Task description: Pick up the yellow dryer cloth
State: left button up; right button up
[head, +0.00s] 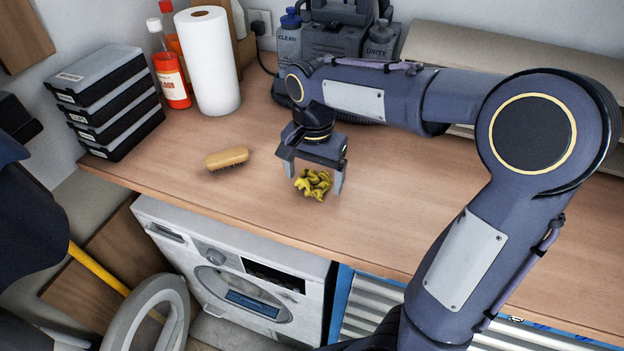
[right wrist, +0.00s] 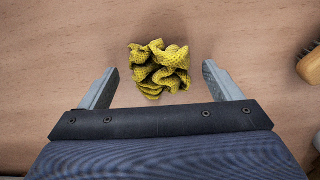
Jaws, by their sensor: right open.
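The yellow dryer cloth (head: 313,184) lies crumpled on the wooden worktop in the head view. It also shows in the right wrist view (right wrist: 159,68), between and slightly beyond the fingertips. My right gripper (head: 314,180) is open above the cloth, with one finger on each side of it. In the right wrist view the right gripper's fingers (right wrist: 160,72) stand apart, with a gap on both sides of the cloth. I cannot tell how far above the worktop the fingertips are. My left gripper is not in view.
A wooden brush (head: 227,158) lies left of the cloth on the worktop (head: 400,215). Stacked black cases (head: 108,105), a red bottle (head: 172,82) and a paper towel roll (head: 208,62) stand at the back left. A machine with CLEAN and DIRTY tanks (head: 335,42) stands behind.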

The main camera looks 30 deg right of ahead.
jog(key=shift+f, duration=0.3)
jog(key=c, duration=1.1)
jog(key=shift+c, duration=0.2)
jog(key=shift+r, duration=0.6)
jog(key=s+a+r+b, duration=0.2)
jog(key=s+a+r, duration=0.5)
jog(key=s+r, duration=0.4)
jog(key=shift+s+r, duration=0.4)
jog(key=shift+s, duration=0.25)
